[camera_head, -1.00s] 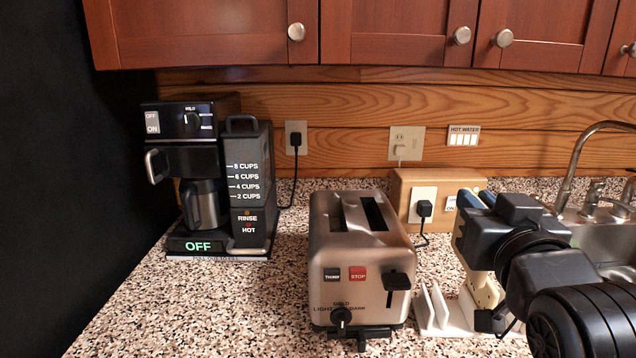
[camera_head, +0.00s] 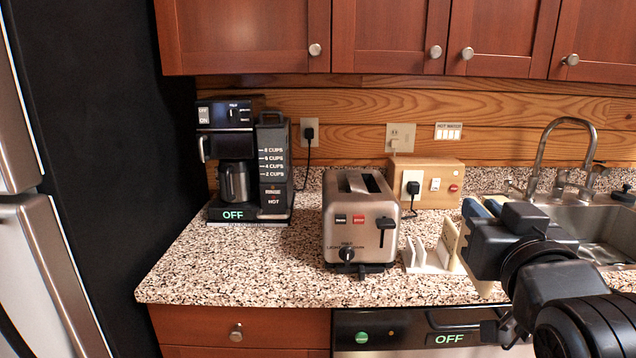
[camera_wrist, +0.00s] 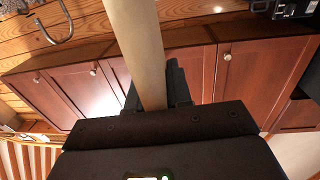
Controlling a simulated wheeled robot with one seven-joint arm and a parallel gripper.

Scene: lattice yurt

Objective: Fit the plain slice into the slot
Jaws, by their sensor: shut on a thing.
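A pale beige slice (camera_head: 453,240) is held in my gripper (camera_head: 482,209), whose blue-tipped fingers point away towards the wall. In the wrist view the slice (camera_wrist: 138,45) stands out as a long, pale strip between the dark fingers (camera_wrist: 153,88). The steel toaster (camera_head: 352,225) stands left of my gripper, with two dark, narrow slots (camera_head: 362,183) on top that look empty. A white rack (camera_head: 425,262) with upright fins is between the toaster and my gripper. The slice is close to the rack in the picture; the gap cannot be judged. My gripper hides part of the slice.
A coffee maker (camera_head: 245,170) stands at the back left of the speckled counter (camera_head: 230,270). A wooden outlet box (camera_head: 440,180) is behind the toaster, with a plugged cord. A sink and tap (camera_head: 545,150) are at the right. Cabinets (camera_head: 390,38) hang above. The counter's front left is clear.

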